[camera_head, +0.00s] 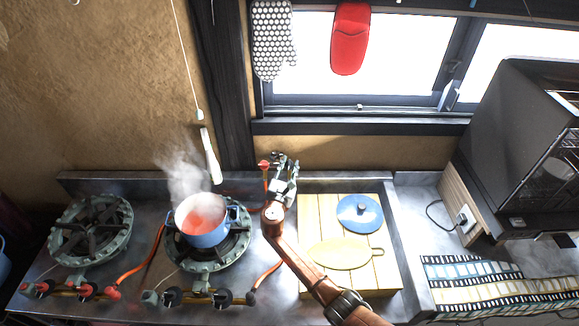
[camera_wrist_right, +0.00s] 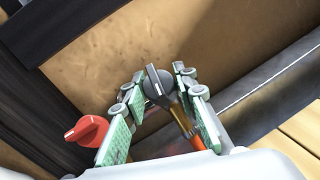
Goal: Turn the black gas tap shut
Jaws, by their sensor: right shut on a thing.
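The black gas tap (camera_wrist_right: 158,82) is a round dark knob with a pale line on its face, on a brass-coloured fitting with an orange hose end. It sits between the green-padded fingers of my right gripper (camera_wrist_right: 157,92), which is shut on it. In the head view my right gripper (camera_head: 285,165) is at the back of the counter by the wall, and it hides the black tap there. A red tap (camera_wrist_right: 88,130) stands to the left of the gripper and shows in the head view too (camera_head: 264,165). My left gripper is not in view.
A steaming blue pot (camera_head: 205,238) of red contents stands on the middle burner, left of my right arm. An empty burner (camera_head: 90,228) is farther left. A wooden board (camera_head: 318,212) with a blue lid (camera_head: 360,213) lies right. Orange hoses cross the counter.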

